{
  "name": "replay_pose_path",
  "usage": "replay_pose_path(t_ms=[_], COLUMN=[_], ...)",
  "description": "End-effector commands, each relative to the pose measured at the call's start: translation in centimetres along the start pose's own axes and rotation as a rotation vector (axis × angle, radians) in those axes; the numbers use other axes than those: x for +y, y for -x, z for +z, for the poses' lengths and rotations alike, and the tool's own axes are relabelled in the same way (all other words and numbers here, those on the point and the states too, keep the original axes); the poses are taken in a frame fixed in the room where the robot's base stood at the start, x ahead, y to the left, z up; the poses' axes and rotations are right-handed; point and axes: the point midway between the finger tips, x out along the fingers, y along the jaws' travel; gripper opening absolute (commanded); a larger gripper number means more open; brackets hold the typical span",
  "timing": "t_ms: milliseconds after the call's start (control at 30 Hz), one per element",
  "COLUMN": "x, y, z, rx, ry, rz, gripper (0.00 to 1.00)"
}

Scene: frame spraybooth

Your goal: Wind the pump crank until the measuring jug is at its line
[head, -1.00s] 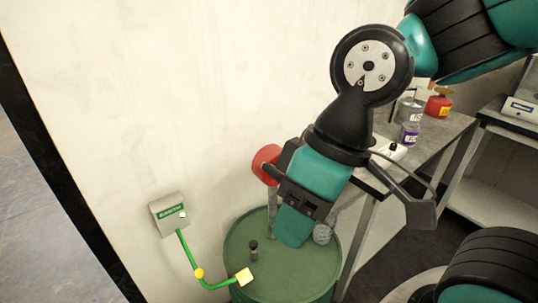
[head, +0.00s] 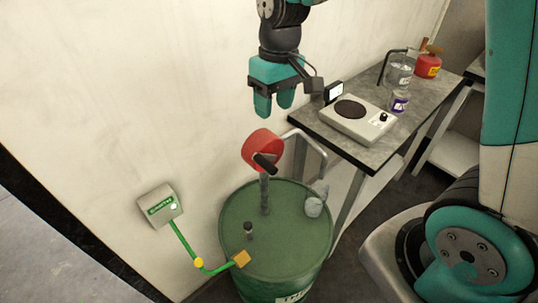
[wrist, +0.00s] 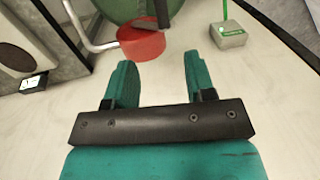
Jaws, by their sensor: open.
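The pump has a red round head (head: 258,147) on a grey post rising from a green drum (head: 235,215). Its black crank handle (head: 266,163) sticks out at the front of the head. A bent grey spout pipe (head: 310,146) runs right from the pump towards the bench. My gripper (head: 273,108) is open and empty above the pump, fingers down, apart from it. In the wrist view the red head (wrist: 142,42) lies beyond the open fingertips (wrist: 158,62). A clear jug-like vessel (head: 399,72) stands at the back of the bench; its line and level are too small to read.
The bench (head: 420,105) holds a white unit with a round dark plate (head: 355,118), a small display (head: 333,92), a purple-labelled can (head: 400,102) and a red can (head: 428,66). A wall box (head: 160,205) with a green grounding cable (head: 183,243) is at left, clamped to the drum's rim.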

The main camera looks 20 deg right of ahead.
Motion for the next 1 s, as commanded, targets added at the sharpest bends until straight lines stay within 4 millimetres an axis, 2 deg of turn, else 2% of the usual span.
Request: replay_pose_path(t_ms=[600, 800, 1000], x=[0.0, 0.0, 0.0], y=[-13.2, -15.6, -16.3], z=[0.3, 0.2, 0.2], rx=[-0.005, -0.002, 0.000], ry=[-0.001, -0.001, -0.001], rz=[-0.002, -0.001, -0.001], gripper=[0.50, 0.50, 0.50])
